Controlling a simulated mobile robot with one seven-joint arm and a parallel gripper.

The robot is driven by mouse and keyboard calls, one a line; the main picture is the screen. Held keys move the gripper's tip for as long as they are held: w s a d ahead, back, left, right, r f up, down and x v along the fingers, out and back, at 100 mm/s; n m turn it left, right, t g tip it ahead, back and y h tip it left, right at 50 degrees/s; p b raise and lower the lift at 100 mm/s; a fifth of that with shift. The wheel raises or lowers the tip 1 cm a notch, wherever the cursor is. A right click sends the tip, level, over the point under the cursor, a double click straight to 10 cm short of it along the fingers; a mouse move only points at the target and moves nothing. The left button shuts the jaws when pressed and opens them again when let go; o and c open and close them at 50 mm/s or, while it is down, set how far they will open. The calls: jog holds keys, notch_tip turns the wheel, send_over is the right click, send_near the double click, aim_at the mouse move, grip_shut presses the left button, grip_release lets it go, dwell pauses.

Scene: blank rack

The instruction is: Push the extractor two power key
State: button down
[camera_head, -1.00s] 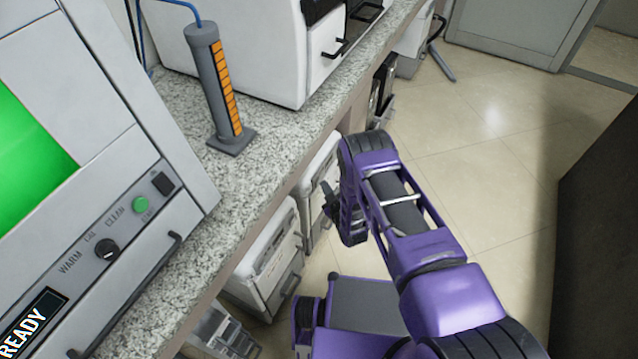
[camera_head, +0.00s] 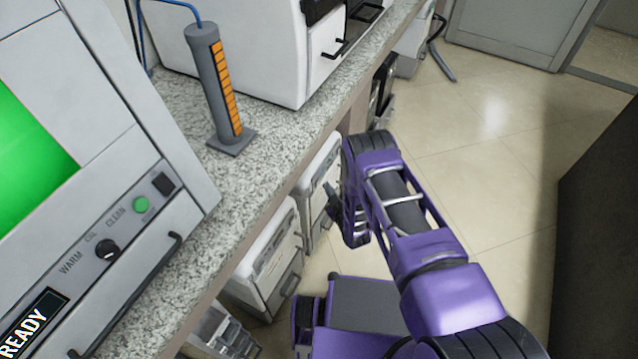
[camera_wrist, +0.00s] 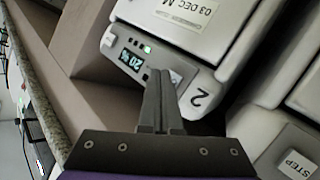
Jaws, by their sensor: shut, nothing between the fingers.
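In the wrist view, extractor two (camera_wrist: 205,60) is a white unit with a grey front panel marked "2". The panel has a small lit display (camera_wrist: 131,62), a green light (camera_wrist: 146,48) and small dark keys. A pale key (camera_wrist: 176,77) shows just right of my fingertips; I cannot tell whether it is the power key. My gripper (camera_wrist: 160,73) is shut and empty, its tips over the panel beside the display. Contact cannot be told. In the head view my gripper (camera_head: 332,192) is small and dark beside the white units below the counter.
A granite counter (camera_head: 245,185) runs above the white units. On it stand a grey column (camera_head: 213,85) with an orange strip and a machine (camera_head: 145,215) reading READY. Another unit with a STEP label (camera_wrist: 297,165) is at lower right in the wrist view. Open floor (camera_head: 480,150) lies right.

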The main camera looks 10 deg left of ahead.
jog(key=s+d+p, duration=0.1)
jog(key=s+d, duration=0.1)
jog(key=d, duration=0.3)
jog(key=shift+d, duration=0.35)
dwell(0.4)
